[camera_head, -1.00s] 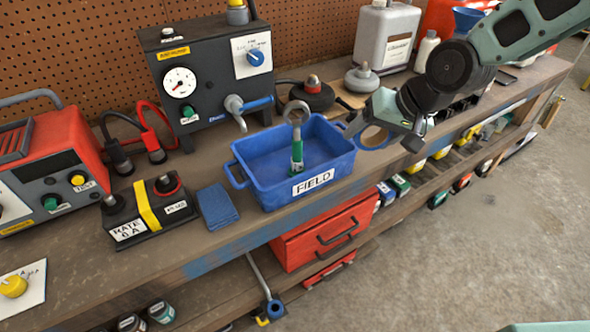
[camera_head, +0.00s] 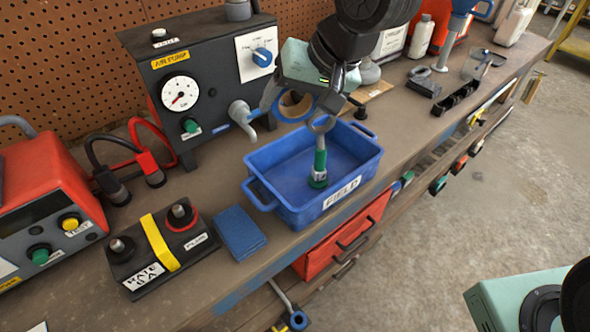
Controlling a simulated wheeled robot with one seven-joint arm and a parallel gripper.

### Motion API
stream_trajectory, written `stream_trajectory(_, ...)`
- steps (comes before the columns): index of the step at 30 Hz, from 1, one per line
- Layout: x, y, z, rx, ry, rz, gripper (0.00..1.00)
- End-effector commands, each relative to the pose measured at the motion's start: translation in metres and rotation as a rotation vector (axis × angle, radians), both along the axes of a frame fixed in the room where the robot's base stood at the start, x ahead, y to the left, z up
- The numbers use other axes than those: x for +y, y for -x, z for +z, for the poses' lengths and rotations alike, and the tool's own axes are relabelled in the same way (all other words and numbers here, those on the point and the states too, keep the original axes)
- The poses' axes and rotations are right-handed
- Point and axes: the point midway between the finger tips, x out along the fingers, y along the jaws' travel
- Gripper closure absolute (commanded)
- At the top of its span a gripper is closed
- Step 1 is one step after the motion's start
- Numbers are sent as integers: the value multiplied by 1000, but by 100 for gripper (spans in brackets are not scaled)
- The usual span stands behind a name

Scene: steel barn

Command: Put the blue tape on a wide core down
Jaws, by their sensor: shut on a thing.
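The blue tape (camera_head: 281,114) is a ring with a tan wide core, just behind the blue bin's far rim. My gripper (camera_head: 302,101) is shut on it from above, with one finger at the left and one at the right. The gripper's body partly hides the tape's upper part. I cannot tell whether the tape touches the bench or hangs a little above it.
The blue FIELD bin (camera_head: 258,192) stands in front, holding a green-handled ring tool (camera_head: 320,165). The black air pump box (camera_head: 190,85) with its grey spout is close at left. Bare bench (camera_head: 410,120) shows at right.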

Motion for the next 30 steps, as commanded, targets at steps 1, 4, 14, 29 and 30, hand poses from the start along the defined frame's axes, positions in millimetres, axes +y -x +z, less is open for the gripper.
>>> stream_trajectory(1,0,1,-8,4,1,2,51)
stream_trajectory(4,1,2,-29,5,2,4,51)
stream_trajectory(14,1,2,-112,5,2,4,51)
stream_trajectory(29,0,1,-170,4,1,3,51)
stream_trajectory(30,0,1,-174,4,2,1,51)
